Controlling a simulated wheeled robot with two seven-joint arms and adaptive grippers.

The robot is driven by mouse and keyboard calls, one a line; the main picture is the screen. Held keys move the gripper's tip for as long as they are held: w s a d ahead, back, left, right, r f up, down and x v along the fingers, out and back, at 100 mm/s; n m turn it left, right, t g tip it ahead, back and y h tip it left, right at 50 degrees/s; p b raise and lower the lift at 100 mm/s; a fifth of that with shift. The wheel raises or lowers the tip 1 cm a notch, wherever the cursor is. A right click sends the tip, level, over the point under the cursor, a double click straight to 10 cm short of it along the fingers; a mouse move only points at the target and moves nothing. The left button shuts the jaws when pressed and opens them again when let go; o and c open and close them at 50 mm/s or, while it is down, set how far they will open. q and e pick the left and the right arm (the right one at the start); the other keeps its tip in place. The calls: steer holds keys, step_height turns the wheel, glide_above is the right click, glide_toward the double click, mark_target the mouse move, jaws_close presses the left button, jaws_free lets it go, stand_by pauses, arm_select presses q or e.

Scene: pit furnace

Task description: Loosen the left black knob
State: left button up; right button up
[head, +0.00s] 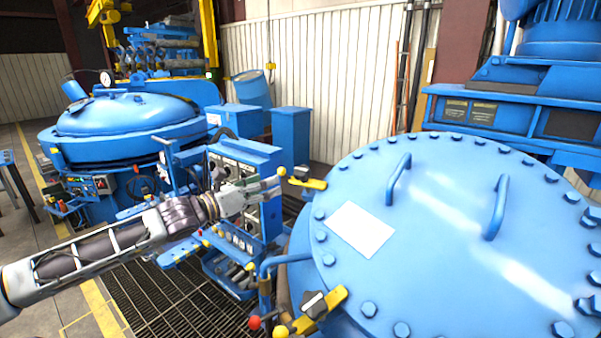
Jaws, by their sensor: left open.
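A black lobed knob (314,303) sits on a yellow clamp bar (334,297) at the lower left edge of the large blue round lid (450,240). It is the only black knob I can make out clearly. My left gripper (279,183) is open, with nothing seen between its fingers. It is left of the lid, above and a little left of the knob in the picture, and apart from it. A second yellow bar (308,183) shows just right of the gripper's fingertips. My right gripper is not in view.
A blue control box (245,155) stands behind my left gripper. A blue pipe (285,262) and a red ball (254,322) are near the knob. The lid carries two blue handles, a white sheet (360,229) and rim bolts. Dark floor grating (170,305) lies below.

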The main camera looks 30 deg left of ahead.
mark_target(296, 174)
arm_select(q)
steer(key=shift+m, duration=2)
steer(key=shift+w+d, duration=0.1)
steer(key=shift+w, duration=0.15)
steer(key=shift+w, duration=0.1)
steer(key=shift+x, duration=3.8)
steer(key=shift+b+x, duration=0.75)
steer(key=shift+x, duration=0.6)
steer(key=shift+w+d+b, duration=0.1)
steer(key=shift+w+b, duration=0.3)
steer(key=shift+b, duration=0.2)
steer(key=shift+b+x, duration=0.95)
steer(key=shift+b, duration=0.3)
